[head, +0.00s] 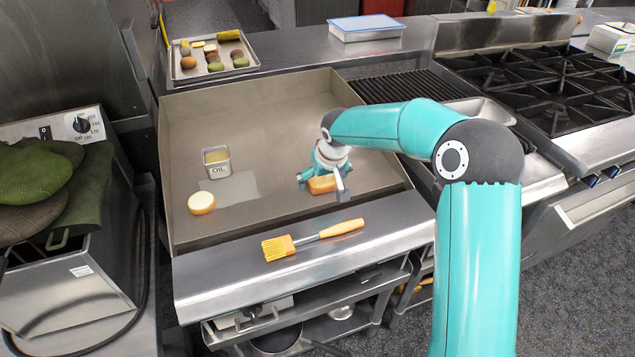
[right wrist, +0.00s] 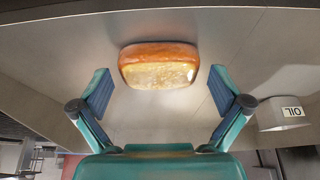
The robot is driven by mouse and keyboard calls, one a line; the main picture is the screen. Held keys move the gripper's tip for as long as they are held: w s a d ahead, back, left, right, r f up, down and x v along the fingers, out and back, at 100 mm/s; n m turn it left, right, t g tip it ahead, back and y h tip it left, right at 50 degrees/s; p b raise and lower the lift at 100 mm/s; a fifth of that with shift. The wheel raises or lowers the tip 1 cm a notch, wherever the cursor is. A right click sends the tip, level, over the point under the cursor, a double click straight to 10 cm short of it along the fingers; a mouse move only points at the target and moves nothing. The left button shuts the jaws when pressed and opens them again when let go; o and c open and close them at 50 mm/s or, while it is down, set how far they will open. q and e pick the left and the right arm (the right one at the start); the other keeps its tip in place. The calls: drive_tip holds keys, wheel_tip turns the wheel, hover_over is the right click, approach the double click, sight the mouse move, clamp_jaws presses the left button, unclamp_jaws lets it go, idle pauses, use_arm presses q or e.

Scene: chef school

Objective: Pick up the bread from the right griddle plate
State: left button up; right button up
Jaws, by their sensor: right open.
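The bread (head: 322,184) is a small golden-brown piece on the right part of the flat griddle plate (head: 270,110). In the right wrist view the bread (right wrist: 160,66) has a brown crust and a paler, speckled cut face. My right gripper (head: 322,176) is just over the bread and partly hides it in the head view. In the right wrist view my right gripper (right wrist: 165,92) is open, with one finger on each side of the bread and gaps on both sides. My left gripper is not in view.
An oil tin (head: 216,162) and a round pale yellow piece (head: 201,203) stand on the griddle's left part. A brush (head: 312,240) lies on the front ledge. A tray of food (head: 212,72) is behind. Raised walls edge the griddle. Burners (head: 545,85) are at right.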

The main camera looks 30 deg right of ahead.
drive_tip(key=c, duration=0.8)
drive_tip(key=shift+r, duration=0.1)
